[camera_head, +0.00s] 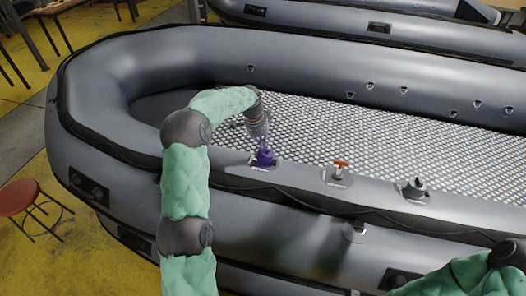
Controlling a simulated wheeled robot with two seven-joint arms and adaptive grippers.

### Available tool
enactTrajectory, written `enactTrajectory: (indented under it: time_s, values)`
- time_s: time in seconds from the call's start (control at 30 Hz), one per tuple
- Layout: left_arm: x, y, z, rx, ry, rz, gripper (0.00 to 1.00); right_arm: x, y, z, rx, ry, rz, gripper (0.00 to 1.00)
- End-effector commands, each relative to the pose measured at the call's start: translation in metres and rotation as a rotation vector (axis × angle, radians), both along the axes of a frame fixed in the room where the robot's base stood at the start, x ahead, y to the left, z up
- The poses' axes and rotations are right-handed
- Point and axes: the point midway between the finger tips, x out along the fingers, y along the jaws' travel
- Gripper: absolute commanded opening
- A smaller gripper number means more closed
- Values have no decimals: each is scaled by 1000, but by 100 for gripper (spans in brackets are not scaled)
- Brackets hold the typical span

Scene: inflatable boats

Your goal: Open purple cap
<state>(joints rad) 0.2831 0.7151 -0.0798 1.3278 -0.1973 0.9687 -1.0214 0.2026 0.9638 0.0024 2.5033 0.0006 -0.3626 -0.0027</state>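The purple cap (265,157) sits on the near tube of the grey inflatable boat (110,85). My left gripper (263,145) points down right over the cap, at its top. The fingers are small and dark and partly merge with the cap, so I cannot tell whether they are closed on it. My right arm shows only at the lower right corner, and its gripper is out of view.
A red-handled valve (341,165) and a black fitting (415,187) stand farther right on the same tube. The boat's floor is a metal mesh (400,140). Another boat (400,25) lies behind. A red stool (18,197) stands at left on the yellow floor.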

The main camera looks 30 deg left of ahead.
Motion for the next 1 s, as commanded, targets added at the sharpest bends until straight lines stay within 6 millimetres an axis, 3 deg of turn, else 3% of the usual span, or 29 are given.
enactTrajectory:
  time_s: [0.03, 0.57, 1.0]
  values:
    - [-5, -19, -19, -25, 35, -17, 0, 0, 0, -1, 0, 0, 0, 40]
    - [-2, -30, -11, -25, 38, -16, 0, 0, 0, 5, 0, 0, 0, 40]
    - [-3, -22, -7, -23, 42, -15, 0, 0, 0, 9, 0, 0, 0, 40]
